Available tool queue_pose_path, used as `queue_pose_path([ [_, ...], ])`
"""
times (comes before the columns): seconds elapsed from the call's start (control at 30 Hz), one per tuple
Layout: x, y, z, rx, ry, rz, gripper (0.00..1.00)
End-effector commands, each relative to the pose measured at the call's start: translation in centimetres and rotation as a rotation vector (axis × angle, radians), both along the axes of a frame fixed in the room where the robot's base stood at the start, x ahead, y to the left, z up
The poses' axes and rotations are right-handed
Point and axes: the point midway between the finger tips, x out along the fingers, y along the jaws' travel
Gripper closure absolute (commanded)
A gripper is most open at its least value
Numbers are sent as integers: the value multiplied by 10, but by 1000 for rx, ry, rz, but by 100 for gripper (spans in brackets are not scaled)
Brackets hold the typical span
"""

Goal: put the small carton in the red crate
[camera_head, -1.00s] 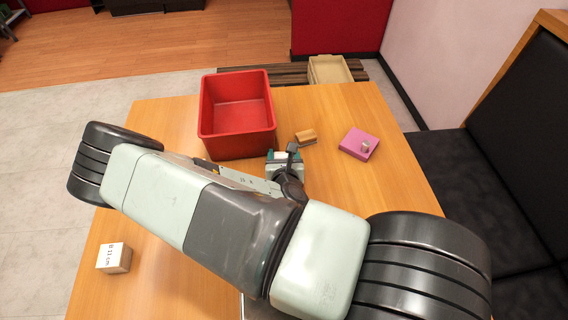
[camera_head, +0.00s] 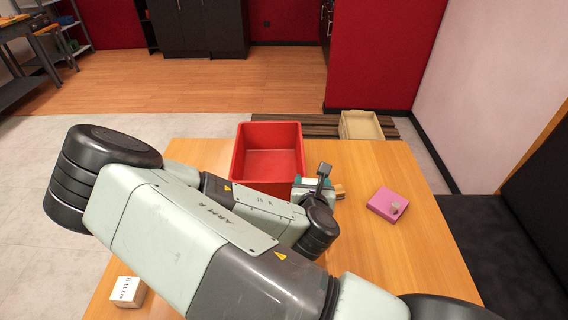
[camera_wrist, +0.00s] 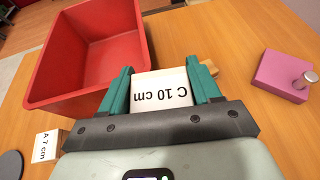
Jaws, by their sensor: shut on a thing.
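A white carton marked "C 10 cm" (camera_wrist: 162,90) is between the two teal fingers of my gripper (camera_wrist: 160,73), which is shut on it. A smaller white carton marked "A 7 cm" (camera_wrist: 46,145) stands on the table at lower left in the wrist view; my arm hides it in the head view. The red crate (camera_wrist: 133,50) is open, and its visible inside is empty. In the head view the crate (camera_head: 239,160) stands at the table's back, and my gripper (camera_head: 311,182) is just right of its front corner, outside it.
Another white carton (camera_head: 127,291) stands at the table's front left. A pink box (camera_head: 384,204) with a small object on top is at the right. A wooden block (camera_head: 340,191) is partly hidden behind my gripper. A beige bin (camera_head: 361,125) stands beyond the table.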

Motion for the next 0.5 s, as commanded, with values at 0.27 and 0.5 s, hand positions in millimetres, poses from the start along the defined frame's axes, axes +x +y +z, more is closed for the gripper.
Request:
queue_pose_path([
  [0.27, 43, 21, 74, 8, -14, 62, 69],
  [0.5, 70, 7, 173, 7, -10, 99, 69],
])
